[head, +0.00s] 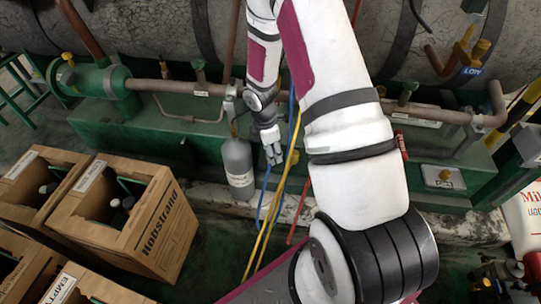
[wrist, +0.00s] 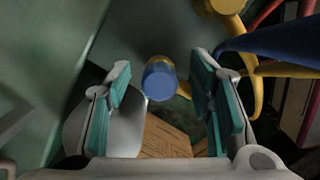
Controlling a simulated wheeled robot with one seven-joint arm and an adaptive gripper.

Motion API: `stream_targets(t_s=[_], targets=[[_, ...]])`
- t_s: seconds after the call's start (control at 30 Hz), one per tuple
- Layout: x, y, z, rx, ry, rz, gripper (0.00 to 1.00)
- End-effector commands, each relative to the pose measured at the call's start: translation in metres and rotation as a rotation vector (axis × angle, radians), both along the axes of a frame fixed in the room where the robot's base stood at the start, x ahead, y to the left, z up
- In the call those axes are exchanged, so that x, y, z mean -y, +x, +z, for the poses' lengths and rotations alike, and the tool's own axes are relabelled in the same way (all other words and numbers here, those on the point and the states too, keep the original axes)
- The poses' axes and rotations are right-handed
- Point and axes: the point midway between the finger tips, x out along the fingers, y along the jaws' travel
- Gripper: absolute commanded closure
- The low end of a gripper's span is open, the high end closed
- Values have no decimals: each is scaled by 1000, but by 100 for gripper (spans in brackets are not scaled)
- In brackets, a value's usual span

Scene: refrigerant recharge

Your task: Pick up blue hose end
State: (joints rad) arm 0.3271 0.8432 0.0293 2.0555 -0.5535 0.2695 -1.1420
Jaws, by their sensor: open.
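My gripper (head: 273,156) points down in front of the green machinery base in the head view. In the wrist view its two teal-padded fingers (wrist: 160,75) are spread apart and hold nothing. The round blue hose end (wrist: 160,82) shows between the fingers, apart from both pads; its depth relative to the fingertips is hard to tell. In the head view the blue hose (head: 265,192) hangs just below my gripper, beside yellow hoses (head: 271,222). The hose end itself is not clear there.
A grey cylinder (head: 238,168) stands just left of my gripper. An open cardboard box (head: 150,225) with bottles is at the lower left. A red hose (head: 298,227) hangs to the right. Pipes and a green base (head: 200,140) lie behind.

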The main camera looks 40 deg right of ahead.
Motion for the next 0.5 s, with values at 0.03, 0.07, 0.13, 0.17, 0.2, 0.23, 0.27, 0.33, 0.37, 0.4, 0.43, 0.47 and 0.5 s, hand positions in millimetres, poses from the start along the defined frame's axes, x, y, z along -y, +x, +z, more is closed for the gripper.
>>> stream_targets(t_s=[0.03,0.07,0.13,0.17,0.2,0.23,0.27,0.33,0.37,0.4,0.43,0.47,0.5], targets=[[0,0,1,1,0,0,52],[0,0,1,1,0,0,52],[0,0,1,1,0,0,56],[0,0,1,1,0,0,63],[0,0,1,1,0,0,72],[0,0,1,1,0,0,79],[0,0,1,1,0,0,86],[0,0,1,1,0,0,100],[0,0,1,1,0,0,100],[0,0,1,0,0,0,100],[0,0,1,1,0,0,100],[0,0,2,1,0,0,100],[0,0,1,1,0,0,100]])
